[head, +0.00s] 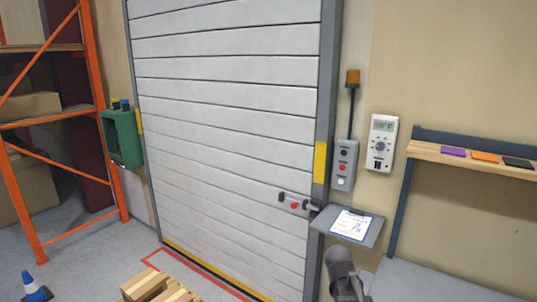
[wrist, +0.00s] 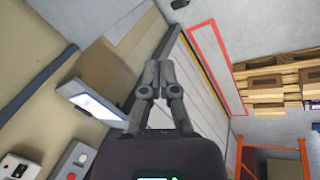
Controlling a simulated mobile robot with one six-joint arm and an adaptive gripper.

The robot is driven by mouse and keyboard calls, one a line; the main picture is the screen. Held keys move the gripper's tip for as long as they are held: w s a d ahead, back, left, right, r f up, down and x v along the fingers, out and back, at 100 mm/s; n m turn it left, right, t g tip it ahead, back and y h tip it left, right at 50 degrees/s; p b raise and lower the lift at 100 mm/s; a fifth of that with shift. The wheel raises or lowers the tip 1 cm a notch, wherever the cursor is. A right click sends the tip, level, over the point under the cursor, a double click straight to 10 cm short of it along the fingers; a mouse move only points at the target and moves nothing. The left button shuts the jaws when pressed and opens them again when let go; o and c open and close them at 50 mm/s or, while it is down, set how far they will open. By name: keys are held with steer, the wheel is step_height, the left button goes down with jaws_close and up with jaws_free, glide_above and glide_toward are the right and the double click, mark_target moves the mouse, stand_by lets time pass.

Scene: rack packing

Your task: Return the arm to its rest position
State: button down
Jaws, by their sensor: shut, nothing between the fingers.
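My gripper (wrist: 160,72) shows in the wrist view with its two grey fingers together at the tips and nothing between them. It is in the air. Behind it in that view are the white slatted shutter door and the small grey shelf with a clipboard (wrist: 90,103). In the head view a grey part of my arm stands at the bottom edge, below the clipboard shelf (head: 368,238); the fingers cannot be made out there.
The shutter door (head: 230,130) is down, with a latch (head: 293,201) at its lower right. A button box (head: 344,165) and a meter (head: 380,143) hang on the wall. An orange rack (head: 95,110), a cone (head: 35,289) and a pallet (head: 155,288) stand at left. A wooden shelf (head: 430,150) is at right.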

steer(key=s+a+f+m+g+y, duration=0.2)
steer(key=s+a, duration=0.5)
steer(key=s, duration=0.4)
steer(key=m+y+b, duration=0.1)
steer(key=m, duration=0.1)
steer(key=shift+s+a+f+m+g, duration=0.2)
steer(key=shift+s+f+m+g, duration=0.1)
steer(key=shift+s+g, duration=0.1)
